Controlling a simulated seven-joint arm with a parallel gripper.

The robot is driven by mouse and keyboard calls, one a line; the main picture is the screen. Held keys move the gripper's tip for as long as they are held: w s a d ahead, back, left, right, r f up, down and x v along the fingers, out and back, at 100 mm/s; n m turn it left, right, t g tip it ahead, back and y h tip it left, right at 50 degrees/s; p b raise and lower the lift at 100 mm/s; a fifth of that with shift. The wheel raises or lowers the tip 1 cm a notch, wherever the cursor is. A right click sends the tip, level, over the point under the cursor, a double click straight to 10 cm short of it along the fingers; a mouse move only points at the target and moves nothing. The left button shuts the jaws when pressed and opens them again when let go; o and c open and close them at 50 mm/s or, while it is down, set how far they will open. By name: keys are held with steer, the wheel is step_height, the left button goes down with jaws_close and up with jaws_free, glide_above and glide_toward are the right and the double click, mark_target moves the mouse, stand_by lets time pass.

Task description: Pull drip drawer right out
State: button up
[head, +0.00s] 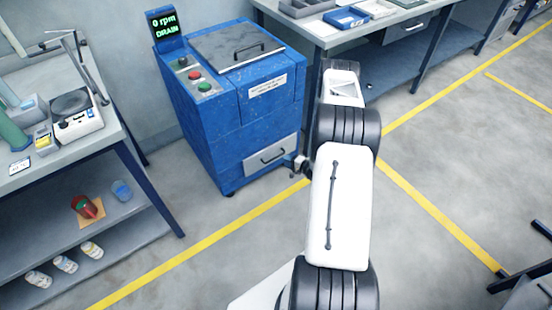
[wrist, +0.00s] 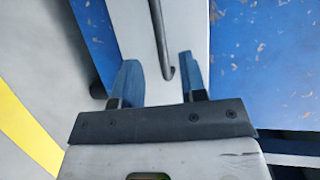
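The drip drawer (head: 262,160) is a light grey front low on the blue machine (head: 222,110), and it looks shut in the head view. Its dark bar handle (head: 272,155) runs across the front. My gripper (head: 299,165) is at the drawer's right edge in the head view, partly hidden by my arm. In the wrist view my gripper (wrist: 158,60) is open, with two blue fingers apart. The handle (wrist: 160,40) shows in the gap between the fingertips, with clear space on both sides. The grey drawer front (wrist: 135,25) lies beyond the fingers.
A bench with trays (head: 372,28) stands behind and right of the machine. A workbench (head: 70,150) with a scale (head: 75,115) is at the left. The floor in front of the drawer (head: 215,215) is clear, crossed by a yellow line (head: 190,253).

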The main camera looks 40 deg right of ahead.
steer(key=shift+x, duration=3.8)
jaws_close()
